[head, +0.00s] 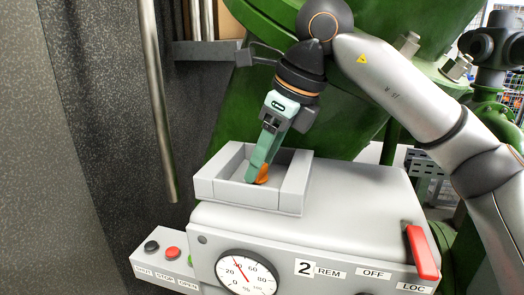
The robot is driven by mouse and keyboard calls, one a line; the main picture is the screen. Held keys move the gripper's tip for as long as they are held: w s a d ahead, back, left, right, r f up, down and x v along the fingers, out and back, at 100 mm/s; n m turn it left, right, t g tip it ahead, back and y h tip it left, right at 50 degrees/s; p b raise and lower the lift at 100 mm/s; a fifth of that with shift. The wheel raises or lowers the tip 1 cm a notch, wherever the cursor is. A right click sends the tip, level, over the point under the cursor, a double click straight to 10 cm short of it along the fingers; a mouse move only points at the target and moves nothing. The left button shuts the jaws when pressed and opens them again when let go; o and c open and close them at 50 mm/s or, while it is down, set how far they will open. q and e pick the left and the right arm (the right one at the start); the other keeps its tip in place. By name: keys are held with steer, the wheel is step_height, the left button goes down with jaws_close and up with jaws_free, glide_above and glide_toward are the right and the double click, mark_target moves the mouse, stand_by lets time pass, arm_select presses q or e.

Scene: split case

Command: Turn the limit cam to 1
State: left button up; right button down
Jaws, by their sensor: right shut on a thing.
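The limit cam (263,174) is a small orange piece inside the open grey box on top of the light grey actuator housing (348,190). My right gripper (257,172) reaches down into that box from above, with its green fingers shut on the orange piece. The fingers hide part of the cam, and I cannot read any number or mark by it. My left gripper is not in view.
The box walls (240,193) stand close around the fingers. A red lever (422,252) is at the right front. A gauge (246,275) and push buttons (172,252) are at the front left. A vertical pipe (158,100) and a large green body (235,115) stand behind.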

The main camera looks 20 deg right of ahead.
steer(key=shift+w+r+n+g+y+p, duration=0.1)
steer(key=shift+n+g+y+p, duration=0.35)
steer(key=shift+n, duration=0.65)
steer(key=shift+c, duration=1.6)
jaws_free()
steer(key=p+v, duration=0.1)
steer(key=v, duration=1.1)
steer(key=shift+r, duration=0.25)
